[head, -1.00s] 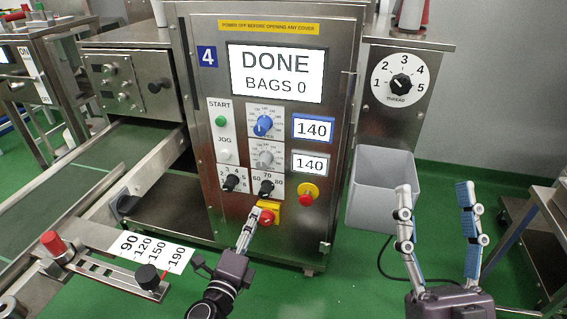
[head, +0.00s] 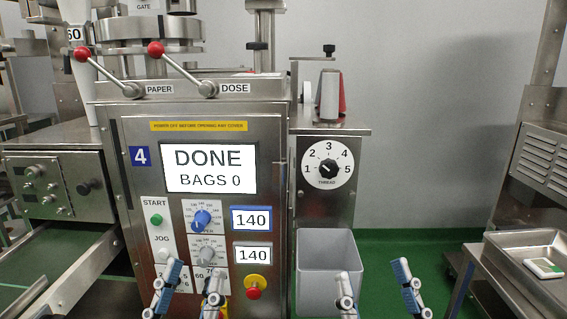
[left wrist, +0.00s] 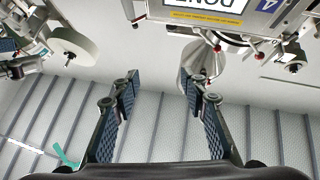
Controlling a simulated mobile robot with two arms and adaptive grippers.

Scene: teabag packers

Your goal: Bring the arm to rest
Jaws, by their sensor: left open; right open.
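My left gripper (head: 187,290) is at the bottom of the head view, in front of the lower part of the machine panel (head: 262,181). Its fingers are spread and hold nothing. It also shows open and empty in the left wrist view (left wrist: 160,85). My right gripper (head: 376,283) is at the bottom right of the head view, open and empty, with one finger in front of the grey bin (head: 322,262). The left gripper's fingers cover part of the lower knobs on the panel. The arms behind both grippers are out of the head view.
The panel screen (head: 208,168) reads DONE, BAGS 0. A red stop button (head: 254,292) sits low on the panel. Two red-knobbed levers, PAPER (head: 108,74) and DOSE (head: 182,69), are above. A steel tray (head: 525,262) with a small device stands at right. Green floor (head: 415,250) lies between.

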